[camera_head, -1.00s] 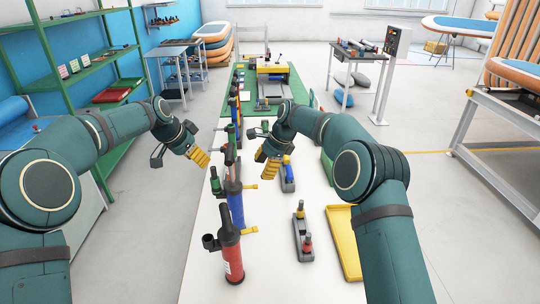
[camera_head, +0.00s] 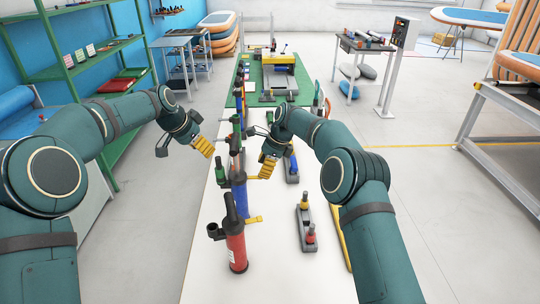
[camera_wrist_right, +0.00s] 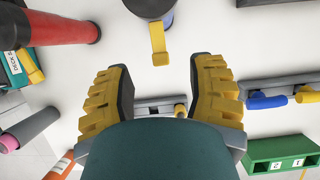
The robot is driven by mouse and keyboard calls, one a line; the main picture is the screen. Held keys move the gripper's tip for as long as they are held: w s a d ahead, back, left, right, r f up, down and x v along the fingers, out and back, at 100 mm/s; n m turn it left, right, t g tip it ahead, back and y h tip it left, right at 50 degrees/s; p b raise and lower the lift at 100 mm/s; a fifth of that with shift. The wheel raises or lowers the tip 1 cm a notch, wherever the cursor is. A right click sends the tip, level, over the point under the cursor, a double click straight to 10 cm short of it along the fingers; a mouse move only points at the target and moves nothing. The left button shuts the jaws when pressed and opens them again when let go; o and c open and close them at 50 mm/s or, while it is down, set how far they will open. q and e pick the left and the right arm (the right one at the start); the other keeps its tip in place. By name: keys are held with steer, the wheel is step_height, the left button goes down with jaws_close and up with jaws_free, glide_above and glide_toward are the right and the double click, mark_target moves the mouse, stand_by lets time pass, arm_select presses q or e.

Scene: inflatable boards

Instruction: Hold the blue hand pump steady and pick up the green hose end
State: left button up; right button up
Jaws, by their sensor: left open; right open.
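The blue hand pump (camera_head: 239,200) stands upright in the row of pumps on the white table, just behind a red pump (camera_head: 236,250). A yellow piece (camera_head: 254,219) sticks out near the pumps. My right gripper (camera_head: 267,166) is open and empty above the table, right of the pump row. In the right wrist view its fingers are apart above a grey holder (camera_wrist_right: 155,106). My left gripper (camera_head: 203,147) is open and empty, left of the pump row. A small green part (camera_head: 220,172) shows beside the pumps; I cannot tell whether it is the green hose end.
A grey holder (camera_head: 304,230) with yellow and red ends lies on the table (camera_head: 270,280). A blue end (camera_head: 293,163) sits in another holder farther back. A yellow tray (camera_head: 341,238) is mostly behind my right arm. Clear floor lies left of the table.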

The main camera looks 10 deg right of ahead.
mark_target(218, 170)
steer(key=shift+x, duration=2.55)
steer(key=shift+o, duration=0.2)
jaws_close()
arm_select(q)
steer(key=shift+c, duration=0.3)
steer(key=w+d+f+n+y, duration=0.1)
steer(key=f+n, duration=0.1)
steer(key=f, duration=0.2)
steer(key=w+d+f+n+y, duration=0.1)
steer(key=f+n, duration=0.1)
steer(key=f, duration=0.2)
steer(key=w+d+f+n+y, duration=0.1)
steer(key=d+f+n, duration=0.1)
steer(key=f, duration=0.2)
steer(key=shift+f+n+t, duration=0.25)
steer(key=shift+n+t, duration=0.05)
steer(key=shift+s+f, duration=0.1)
steer(key=shift+f, duration=0.1)
arm_select(e)
steer(key=shift+r, duration=0.1)
